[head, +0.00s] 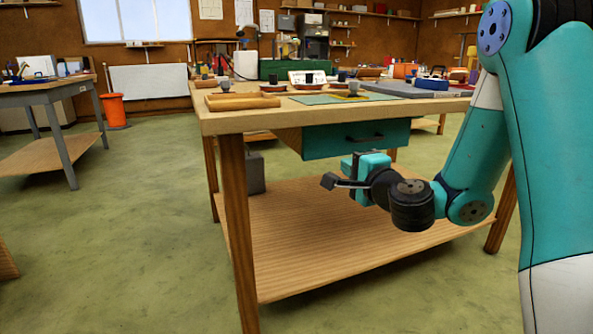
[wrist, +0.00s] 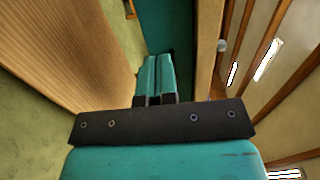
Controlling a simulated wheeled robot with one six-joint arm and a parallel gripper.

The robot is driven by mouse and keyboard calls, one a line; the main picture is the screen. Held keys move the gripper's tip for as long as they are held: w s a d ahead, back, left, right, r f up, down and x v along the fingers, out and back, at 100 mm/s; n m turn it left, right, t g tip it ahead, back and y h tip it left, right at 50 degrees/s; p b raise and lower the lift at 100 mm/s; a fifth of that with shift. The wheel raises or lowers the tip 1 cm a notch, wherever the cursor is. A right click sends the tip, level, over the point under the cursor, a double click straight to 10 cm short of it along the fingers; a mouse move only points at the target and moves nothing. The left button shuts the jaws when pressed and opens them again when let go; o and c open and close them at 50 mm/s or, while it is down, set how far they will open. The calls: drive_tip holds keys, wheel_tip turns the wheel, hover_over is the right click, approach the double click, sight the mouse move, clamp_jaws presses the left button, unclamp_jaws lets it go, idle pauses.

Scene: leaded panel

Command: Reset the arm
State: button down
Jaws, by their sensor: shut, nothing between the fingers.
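My arm shows at the right of the head view, teal with dark joints, bent down low in front of the workbench. My gripper (head: 328,181) points left below the bench top, in front of the teal drawer (head: 350,138) and above the lower shelf. In the wrist view its two teal fingers (wrist: 157,78) lie side by side, shut with nothing between them. The drawer's teal face also shows in the wrist view (wrist: 168,28), beyond the fingers.
The wooden workbench (head: 222,123) carries wooden rolls, a green mat (head: 318,99) and several small items. Its lower shelf (head: 300,240) is bare under my gripper. A grey table (head: 62,92) and an orange bucket (head: 113,110) stand at the left. Green floor between is clear.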

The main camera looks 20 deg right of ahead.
drive_tip(key=s+a+n+g+y, duration=0.3)
drive_tip(key=a+n+g+y, duration=0.15)
drive_tip(key=a+n, duration=0.35)
drive_tip(key=s+a+n+g+y, duration=0.35)
drive_tip(key=a+n+y, duration=0.25)
drive_tip(key=a, duration=0.5)
drive_tip(key=s+a+f+n+g, duration=0.1)
drive_tip(key=s+a+n+g, duration=0.4)
drive_tip(key=s, duration=0.3)
drive_tip(key=s+d+n+g+h, duration=0.4)
drive_tip(key=s+n+g+h, duration=0.15)
drive_tip(key=s, duration=0.85)
wheel_tip(320, 180, up, 31)
drive_tip(key=p, duration=3.2)
drive_tip(key=shift+w+a+n, duration=0.15)
drive_tip(key=shift+w+n, duration=0.2)
drive_tip(key=shift+w, duration=0.1)
drive_tip(key=shift+f+t, duration=0.1)
drive_tip(key=shift+t, duration=0.15)
